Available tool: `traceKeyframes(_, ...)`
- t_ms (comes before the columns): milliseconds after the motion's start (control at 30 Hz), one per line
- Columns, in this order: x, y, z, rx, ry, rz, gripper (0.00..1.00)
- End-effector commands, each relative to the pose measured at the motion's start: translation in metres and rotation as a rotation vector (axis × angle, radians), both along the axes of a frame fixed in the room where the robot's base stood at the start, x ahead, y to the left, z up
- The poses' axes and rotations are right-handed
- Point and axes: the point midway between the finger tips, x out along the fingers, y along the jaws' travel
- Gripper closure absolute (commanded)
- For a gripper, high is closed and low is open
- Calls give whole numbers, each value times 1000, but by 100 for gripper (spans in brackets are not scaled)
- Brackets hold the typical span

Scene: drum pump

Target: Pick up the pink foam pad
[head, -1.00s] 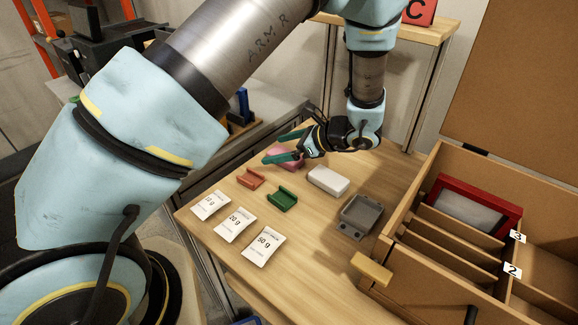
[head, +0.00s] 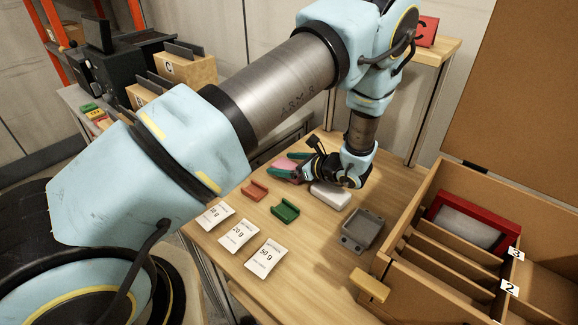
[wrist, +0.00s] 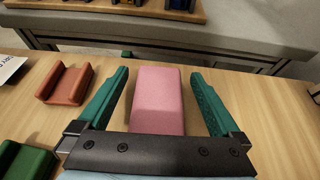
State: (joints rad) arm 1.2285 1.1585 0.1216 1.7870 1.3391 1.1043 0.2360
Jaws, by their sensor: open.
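The pink foam pad (wrist: 158,98) lies on the wooden table. In the wrist view it sits between the two green fingers of my gripper (wrist: 160,90), with a gap on each side. My gripper is open, and its fingers reach along both sides of the pad. In the head view the pad (head: 286,166) shows partly between the fingers of my gripper (head: 283,166), low at the table's far edge. The near end of the pad is hidden behind the gripper's dark crossbar in the wrist view.
An orange-red block (head: 255,190) and a green block (head: 285,211) lie nearby. A white block (head: 329,196) is close beside my gripper. A grey tray (head: 362,229), several weight packets (head: 239,233) and a divided wooden box (head: 425,285) stand further off.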

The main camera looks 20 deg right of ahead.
Motion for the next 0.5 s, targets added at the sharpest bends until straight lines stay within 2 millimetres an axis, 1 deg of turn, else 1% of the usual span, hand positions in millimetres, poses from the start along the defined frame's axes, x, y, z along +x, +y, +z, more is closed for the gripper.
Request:
traceKeyframes(33, 5, 4, -1, 3, 1, 2, 0)
traceKeyframes(133, 12, 7, -5, 1, 2, 0, 0)
traceKeyframes(367, 14, 8, -7, -1, 1, -1, 0)
traceKeyframes(400, 14, 8, -7, -1, 1, -1, 1)
traceKeyframes(500, 13, 8, -7, 0, 1, 0, 12)
